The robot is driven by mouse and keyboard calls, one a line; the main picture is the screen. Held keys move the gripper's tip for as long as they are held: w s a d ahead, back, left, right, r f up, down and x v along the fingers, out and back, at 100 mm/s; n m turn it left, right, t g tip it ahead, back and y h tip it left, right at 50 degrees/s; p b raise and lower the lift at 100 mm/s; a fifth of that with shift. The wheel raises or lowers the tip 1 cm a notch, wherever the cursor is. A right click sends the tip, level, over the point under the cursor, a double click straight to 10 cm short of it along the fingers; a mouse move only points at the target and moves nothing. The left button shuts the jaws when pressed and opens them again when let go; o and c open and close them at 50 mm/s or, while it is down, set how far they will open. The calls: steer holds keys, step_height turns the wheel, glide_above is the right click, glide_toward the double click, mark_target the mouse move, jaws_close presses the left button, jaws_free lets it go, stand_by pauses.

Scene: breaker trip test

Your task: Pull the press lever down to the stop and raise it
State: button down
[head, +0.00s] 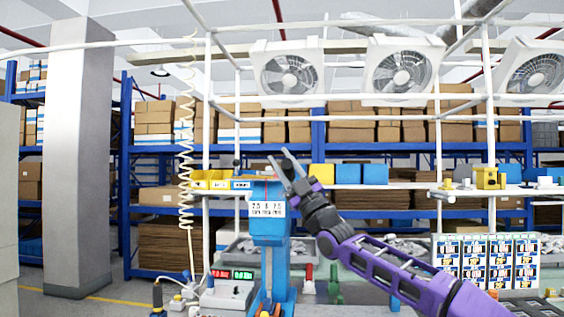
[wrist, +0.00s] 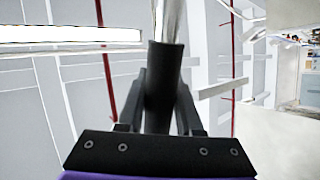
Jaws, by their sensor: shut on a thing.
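The blue press (head: 270,228) stands on the bench in the head view, with a white label plate on its front. My gripper (head: 288,168) is raised at the top right of the press, at the end of my purple arm. In the wrist view, the lever's black cylindrical grip (wrist: 163,88) sits between my two dark fingers, which are shut on it. A bright metal rod (wrist: 168,20) runs on from the end of the grip. The join between lever and press is hard to make out in the head view.
A white meter box (head: 229,291) with red and green displays stands left of the press. A coiled cord (head: 186,150) hangs at left. Yellow bins (head: 212,180) sit on the rack shelf behind. A label board (head: 486,262) stands at right, beyond my arm. White frame posts rise around the bench.

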steer(key=shift+a+f, duration=0.1)
steer(key=shift+f, duration=0.1)
steer(key=c, duration=0.6)
jaws_free()
steer(key=shift+r, duration=0.1)
steer(key=b+v, duration=0.1)
steer(key=v, duration=1.6)
steer(key=shift+s+b, duration=0.15)
steer(key=shift+b, duration=0.2)
